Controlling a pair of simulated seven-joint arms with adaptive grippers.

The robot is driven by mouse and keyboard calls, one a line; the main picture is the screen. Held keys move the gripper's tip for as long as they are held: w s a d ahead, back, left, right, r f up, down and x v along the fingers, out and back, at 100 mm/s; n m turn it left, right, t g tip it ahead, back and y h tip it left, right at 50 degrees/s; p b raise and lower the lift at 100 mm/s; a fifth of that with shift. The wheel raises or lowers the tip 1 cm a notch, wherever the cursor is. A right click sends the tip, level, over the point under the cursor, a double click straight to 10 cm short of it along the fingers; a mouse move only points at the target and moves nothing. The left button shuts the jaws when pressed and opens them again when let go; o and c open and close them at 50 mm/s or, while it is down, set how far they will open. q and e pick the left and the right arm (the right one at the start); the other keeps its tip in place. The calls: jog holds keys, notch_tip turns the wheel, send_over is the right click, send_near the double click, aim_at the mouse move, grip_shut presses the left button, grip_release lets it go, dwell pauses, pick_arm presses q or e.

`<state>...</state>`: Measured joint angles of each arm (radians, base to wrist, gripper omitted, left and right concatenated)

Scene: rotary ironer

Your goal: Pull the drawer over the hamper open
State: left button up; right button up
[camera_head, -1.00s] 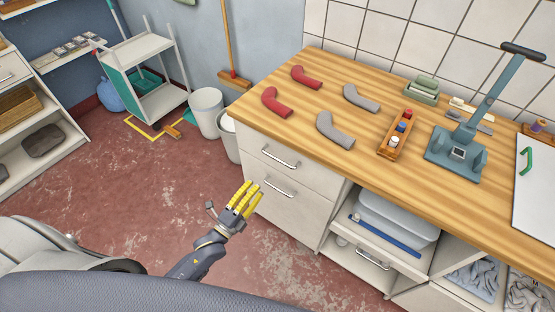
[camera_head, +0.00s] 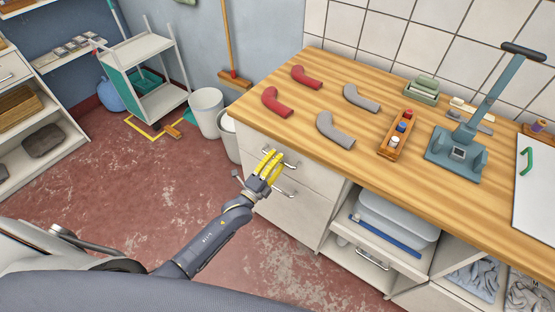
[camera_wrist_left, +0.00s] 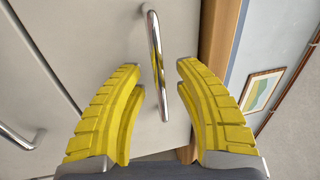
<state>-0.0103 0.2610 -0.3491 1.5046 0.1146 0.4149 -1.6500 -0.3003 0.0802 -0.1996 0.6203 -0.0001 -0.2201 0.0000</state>
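The cabinet under the wooden counter has two stacked drawer fronts on its left. The upper drawer front (camera_head: 318,174) has a silver bar handle (camera_head: 292,164), partly hidden behind my fingers. The lower front has a similar handle (camera_head: 286,190). My left gripper (camera_head: 270,161), with yellow fingers, is at the upper handle. In the left wrist view my gripper (camera_wrist_left: 155,105) is open, with the upper handle (camera_wrist_left: 156,62) lying between and ahead of its fingers, not clamped. Both drawers look shut. I cannot pick out a hamper under them. My right gripper is not in view.
The counter (camera_head: 225,108) holds red and grey bent pieces, a wooden tray of bottles and a blue-grey press. An open cabinet bay (camera_head: 345,232) with a bin lies right of the drawers. White buckets (camera_head: 207,112) stand left. The floor before the drawers is clear.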

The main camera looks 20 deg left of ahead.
pick_arm(q)
jog(key=shift+w, duration=0.1)
grip_shut()
dwell(0.3)
